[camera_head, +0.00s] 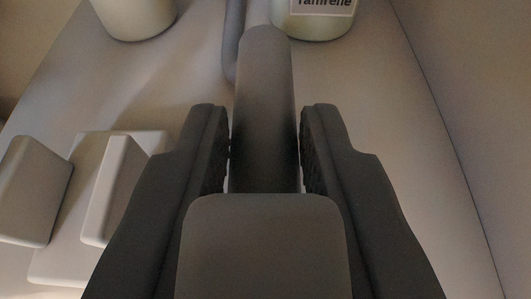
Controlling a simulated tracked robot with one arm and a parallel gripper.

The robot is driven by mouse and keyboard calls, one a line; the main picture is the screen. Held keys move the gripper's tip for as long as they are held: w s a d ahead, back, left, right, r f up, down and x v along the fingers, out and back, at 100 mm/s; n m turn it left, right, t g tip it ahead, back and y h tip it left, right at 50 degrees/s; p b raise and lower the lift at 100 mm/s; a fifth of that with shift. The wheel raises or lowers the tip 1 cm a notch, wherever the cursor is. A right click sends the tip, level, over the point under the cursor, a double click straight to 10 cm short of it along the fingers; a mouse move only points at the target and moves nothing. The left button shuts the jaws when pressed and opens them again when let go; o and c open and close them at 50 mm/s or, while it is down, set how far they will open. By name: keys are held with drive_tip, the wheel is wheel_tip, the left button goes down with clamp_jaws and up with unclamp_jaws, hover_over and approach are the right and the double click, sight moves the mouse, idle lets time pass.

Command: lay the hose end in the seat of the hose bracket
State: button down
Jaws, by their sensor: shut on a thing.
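My gripper (264,145) is shut on the hose end (264,85), a thick dark grey cylinder between the two dark fingers. The hose end points away from me, and its near part is hidden behind the gripper's body. A thinner grey hose (233,40) runs beyond it toward the top edge. The hose bracket (110,195) is at the lower left, a pale base with two upright, sloped walls and a gap between them. It lies to the left of my gripper, and the gap holds nothing that I can see. My left finger partly covers its right side.
A pale pot (135,15) stands at the top left, cut off by the frame. A pale green labelled pot (313,25) stands just beyond the hose end. A wall or panel (470,100) rises on the right. The pale surface between pots and bracket is clear.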

drive_tip(key=shift+r+p, duration=0.8)
drive_tip(key=shift+r, duration=0.7)
drive_tip(key=shift+a, duration=0.1)
drive_tip(key=shift+s+a, duration=0.25)
drive_tip(key=shift+a, duration=0.85)
drive_tip(key=shift+s+a, duration=0.25)
drive_tip(key=shift+a, duration=0.9)
drive_tip(key=shift+s+a, duration=0.25)
drive_tip(key=shift+a, duration=0.85)
drive_tip(key=shift+f+b, duration=0.35)
drive_tip(key=shift+f, duration=0.6)
drive_tip(key=c, duration=1.2)
unclamp_jaws()
drive_tip(key=shift+o, duration=0.2)
drive_tip(key=shift+a, duration=0.15)
